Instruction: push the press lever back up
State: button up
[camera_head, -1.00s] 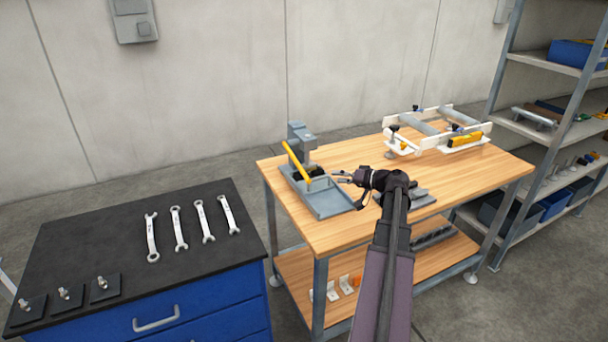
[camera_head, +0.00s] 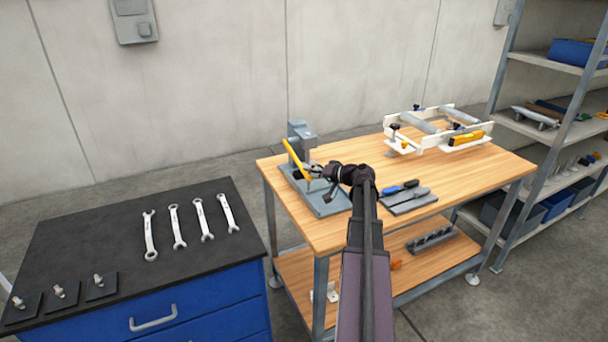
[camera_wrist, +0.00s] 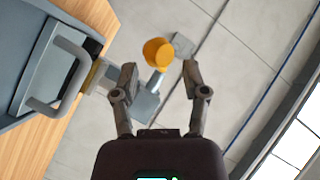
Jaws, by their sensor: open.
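The grey press (camera_head: 301,134) stands on a grey base plate (camera_head: 330,206) at the left end of the wooden bench. Its yellow lever (camera_head: 293,156) slopes down from the upper left to the lower right, and its low end is partly hidden by my gripper. My gripper (camera_head: 312,169) is at the lever's lower end, above the base plate. In the wrist view, the rounded yellow lever end (camera_wrist: 157,53) shows between and beyond the two spread fingers of my gripper (camera_wrist: 158,70). I cannot tell whether a finger touches it.
A dark tray with screwdrivers (camera_head: 408,197) lies right of my arm. A white frame with rollers (camera_head: 430,128) stands at the bench's back right. A dark-topped blue cabinet (camera_head: 130,225) with wrenches is at left. A shelf rack (camera_head: 545,130) stands at right.

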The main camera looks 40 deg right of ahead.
aim_at(295, 158)
jog(key=shift+x, duration=1.5)
grip_shut()
